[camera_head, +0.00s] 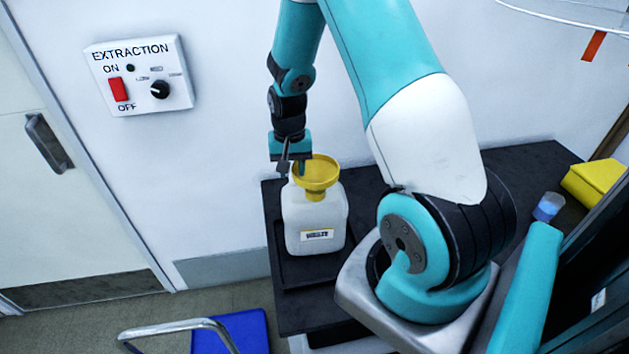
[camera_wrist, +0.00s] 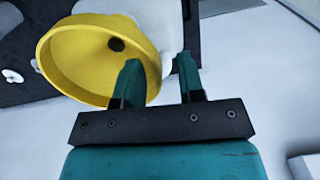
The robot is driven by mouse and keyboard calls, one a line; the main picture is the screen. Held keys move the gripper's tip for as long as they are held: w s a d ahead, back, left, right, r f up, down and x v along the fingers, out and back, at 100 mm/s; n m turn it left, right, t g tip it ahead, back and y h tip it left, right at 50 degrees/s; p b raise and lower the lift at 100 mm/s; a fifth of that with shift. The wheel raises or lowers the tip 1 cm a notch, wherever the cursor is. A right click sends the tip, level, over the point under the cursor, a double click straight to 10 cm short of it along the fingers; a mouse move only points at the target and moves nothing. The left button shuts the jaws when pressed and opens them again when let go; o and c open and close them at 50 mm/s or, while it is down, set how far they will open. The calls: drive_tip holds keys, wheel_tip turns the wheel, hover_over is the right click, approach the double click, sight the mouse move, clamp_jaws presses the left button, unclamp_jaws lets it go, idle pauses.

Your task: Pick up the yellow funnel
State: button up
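The yellow funnel (camera_head: 318,182) sits upright in the mouth of a white jug (camera_head: 303,218) with a "WASTE" label. In the wrist view the funnel's wide mouth (camera_wrist: 75,62) fills the upper left, with a dark hole inside. My gripper (camera_head: 291,170) points down at the funnel's left rim in the head view. In the wrist view my gripper (camera_wrist: 158,62) has its fingers apart. One finger overlaps the funnel's mouth and the other is outside the rim, with the rim's edge between them. Whether either finger touches it, I cannot tell.
The jug stands in a black tray (camera_head: 312,282) on a dark bench against the white wall. An extraction switch box (camera_head: 138,77) is on the wall. A blue-topped container (camera_head: 548,207) and a yellow object (camera_head: 594,184) are at the right. A blue stool (camera_head: 243,330) is below.

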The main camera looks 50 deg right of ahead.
clamp_jaws()
idle(0.3)
wheel_tip(320, 180, up, 23)
drive_tip(key=b, duration=0.1)
drive_tip(key=shift+b, duration=0.3)
idle(0.5)
